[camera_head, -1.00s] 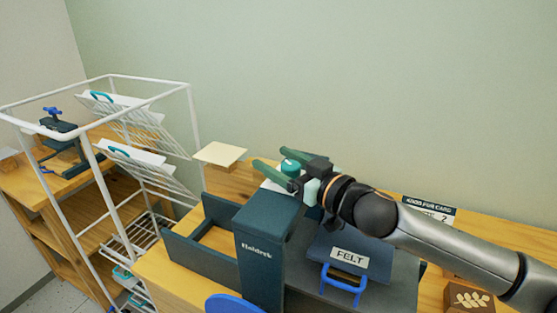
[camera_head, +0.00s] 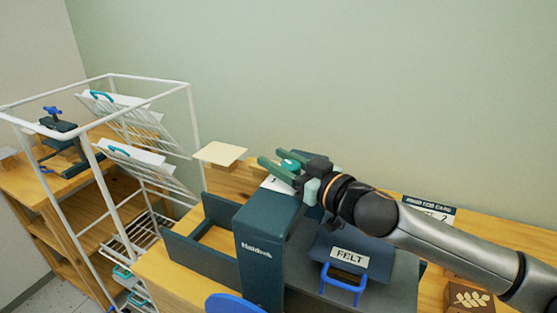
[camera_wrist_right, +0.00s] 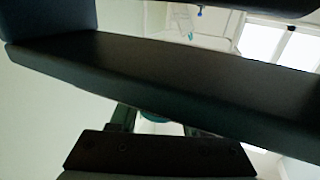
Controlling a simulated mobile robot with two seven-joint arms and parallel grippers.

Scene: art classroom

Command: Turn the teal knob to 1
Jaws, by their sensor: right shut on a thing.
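The teal knob (camera_head: 289,166) sits on top of the dark teal die-cutting machine (camera_head: 262,245), on its upright post. My right gripper (camera_head: 271,158) reaches in from the right, its green fingers shut on the knob, one on each side. A white plate (camera_head: 275,184) with a small dark mark shows beside the knob; the mark is too small to read, and the rest is hidden by my gripper. In the right wrist view, a sliver of the teal knob (camera_wrist_right: 153,117) shows between my fingers, behind a dark bar. My left gripper is not in view.
A FELT-labelled block (camera_head: 350,256) with a blue handle lies right of the post. A white wire rack (camera_head: 110,150) stands at left. A sign card (camera_head: 428,209) and a brown leaf-marked block (camera_head: 466,298) are at right. Green wall behind is bare.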

